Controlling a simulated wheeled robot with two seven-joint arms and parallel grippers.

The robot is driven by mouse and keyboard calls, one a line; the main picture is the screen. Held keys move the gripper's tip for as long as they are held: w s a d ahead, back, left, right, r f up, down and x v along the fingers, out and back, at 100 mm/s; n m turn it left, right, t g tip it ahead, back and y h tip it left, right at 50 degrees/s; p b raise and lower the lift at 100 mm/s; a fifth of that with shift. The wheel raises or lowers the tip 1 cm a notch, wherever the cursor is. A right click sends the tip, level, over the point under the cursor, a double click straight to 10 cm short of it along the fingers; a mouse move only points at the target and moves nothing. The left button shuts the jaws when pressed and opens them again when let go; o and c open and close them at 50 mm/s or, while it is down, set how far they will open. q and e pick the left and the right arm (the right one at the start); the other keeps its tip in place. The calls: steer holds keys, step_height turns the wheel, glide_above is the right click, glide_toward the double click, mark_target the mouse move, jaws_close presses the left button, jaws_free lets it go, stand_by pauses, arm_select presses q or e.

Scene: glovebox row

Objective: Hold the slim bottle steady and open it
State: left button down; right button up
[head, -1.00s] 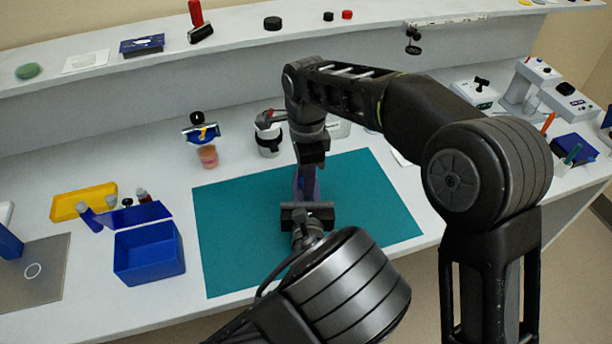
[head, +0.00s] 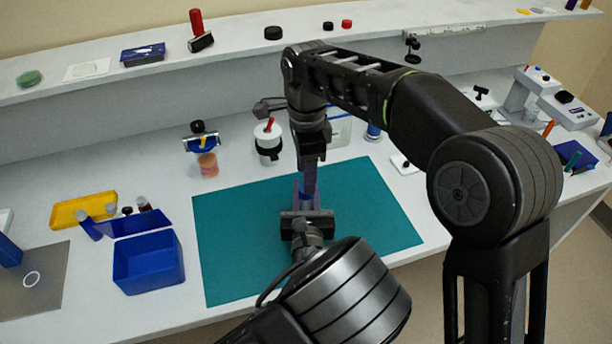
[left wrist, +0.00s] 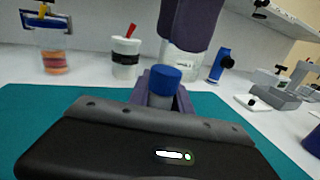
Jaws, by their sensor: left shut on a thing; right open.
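The slim bottle (left wrist: 161,100) shows in the left wrist view, upright, with a blue cap (left wrist: 165,76) on top. My left gripper (head: 306,208) is shut around its body, with purple fingers on either side. The lower part of the bottle is hidden behind the gripper's own body in the left wrist view. My right gripper (head: 311,182) comes down from above and is open. In the left wrist view its purple finger (left wrist: 190,25) stands just above and behind the cap, apart from it. In the head view the arms hide most of the bottle.
A teal mat (head: 240,240) lies beneath, mostly clear. Behind it stand a white jar with a red stick (head: 268,142) and a jar with orange contents (head: 207,164). A blue open box (head: 148,262) and a yellow tray (head: 83,209) are at left. Instruments (head: 565,108) stand at right.

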steer(key=shift+c, duration=0.2)
steer(key=shift+r+m, duration=1.7)
steer(key=shift+r, duration=0.05)
glide_above(306, 206)
steer(key=w, duration=0.1)
steer(key=shift+w+f, duration=0.2)
steer(key=shift+f, duration=3.85)
steer(key=shift+c, duration=0.6)
jaws_close()
